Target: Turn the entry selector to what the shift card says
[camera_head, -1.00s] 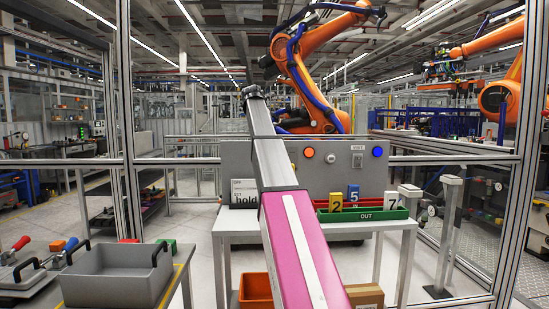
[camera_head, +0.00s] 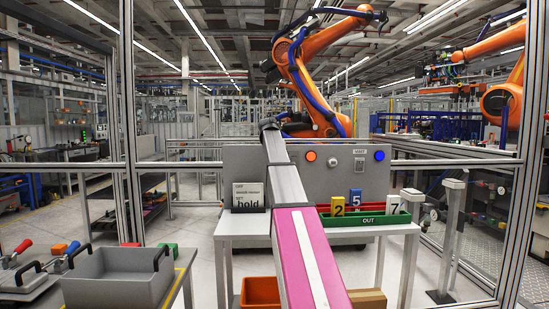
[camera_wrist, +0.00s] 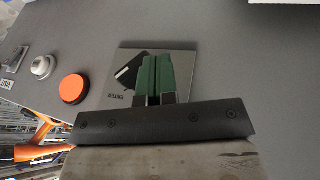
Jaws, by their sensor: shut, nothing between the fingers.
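The shift card (camera_head: 248,197) stands at the left end of the table against the grey panel. Its large word reads "hold"; the smaller lines are hard to read. In the wrist view, the entry selector's plate (camera_wrist: 122,92) carries upside-down lettering that looks like "ENTER". Its black handle (camera_wrist: 130,70) sits at a slant, partly hidden behind my fingers. My gripper (camera_wrist: 155,62) has its green fingers shut together, in front of the plate and just right of the handle. I cannot tell whether they touch it. In the head view my arm hides the selector and gripper.
The grey panel (camera_head: 345,190) also bears an orange button (camera_head: 310,156), a grey knob (camera_head: 333,161) and a blue button (camera_head: 379,155). A green OUT tray (camera_head: 366,220) with numbered tags stands at the right. A grey bin (camera_head: 115,279) is at lower left.

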